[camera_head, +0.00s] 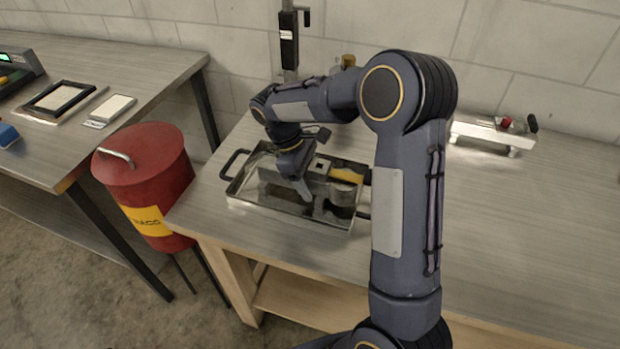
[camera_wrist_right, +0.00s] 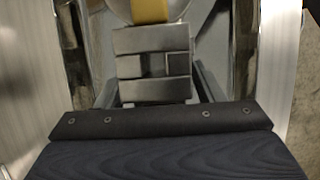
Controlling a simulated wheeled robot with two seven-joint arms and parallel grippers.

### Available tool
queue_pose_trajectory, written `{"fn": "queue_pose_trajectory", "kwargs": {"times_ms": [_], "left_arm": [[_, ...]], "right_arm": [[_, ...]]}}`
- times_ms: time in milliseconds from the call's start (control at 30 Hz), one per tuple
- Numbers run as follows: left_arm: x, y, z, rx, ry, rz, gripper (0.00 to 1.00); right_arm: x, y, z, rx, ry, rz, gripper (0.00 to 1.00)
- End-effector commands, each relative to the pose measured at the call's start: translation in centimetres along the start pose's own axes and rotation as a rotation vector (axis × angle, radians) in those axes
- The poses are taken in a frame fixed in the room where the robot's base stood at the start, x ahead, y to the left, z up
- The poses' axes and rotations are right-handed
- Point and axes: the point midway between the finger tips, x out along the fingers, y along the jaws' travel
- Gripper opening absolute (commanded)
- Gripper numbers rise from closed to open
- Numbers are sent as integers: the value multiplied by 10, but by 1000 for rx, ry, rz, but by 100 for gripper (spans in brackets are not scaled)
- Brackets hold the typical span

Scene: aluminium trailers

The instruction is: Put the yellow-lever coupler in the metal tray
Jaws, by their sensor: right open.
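The metal tray (camera_head: 285,207) is a shallow, shiny tray with dark handles on the bench. The yellow-lever coupler (camera_head: 345,193) lies inside it toward the right side, its yellow lever (camera_head: 347,175) facing up. The coupler's yellow part also shows at the top of the right wrist view (camera_wrist_right: 150,10). My right gripper (camera_head: 305,192) reaches down over the tray, left of the coupler. It is open; in the wrist view its fingers stand either side of a grey metal block, and I cannot tell whether they touch anything. My left gripper is not in view.
A silver bar (camera_head: 490,133) with red and black knobs lies on the bench at right. A dark post (camera_head: 289,45) stands behind the tray. A red bin (camera_head: 148,185) stands left of the bench, beside another table (camera_head: 110,75). The bench front right is clear.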

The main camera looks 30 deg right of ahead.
Motion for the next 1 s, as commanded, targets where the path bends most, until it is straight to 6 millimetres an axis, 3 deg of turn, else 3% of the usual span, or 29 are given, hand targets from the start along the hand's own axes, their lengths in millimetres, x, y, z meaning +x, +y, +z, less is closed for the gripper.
{"fn": "queue_pose_trajectory", "kwargs": {"times_ms": [167,500,767,867,1000], "left_arm": [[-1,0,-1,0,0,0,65],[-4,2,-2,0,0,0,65],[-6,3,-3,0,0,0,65],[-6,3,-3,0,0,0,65],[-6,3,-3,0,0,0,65]], "right_arm": [[-14,0,0,0,3,3,62],[-86,0,0,0,4,3,62],[-119,0,1,0,2,0,62],[-124,-2,8,13,24,-5,62],[-125,-17,41,89,146,-29,62]]}}
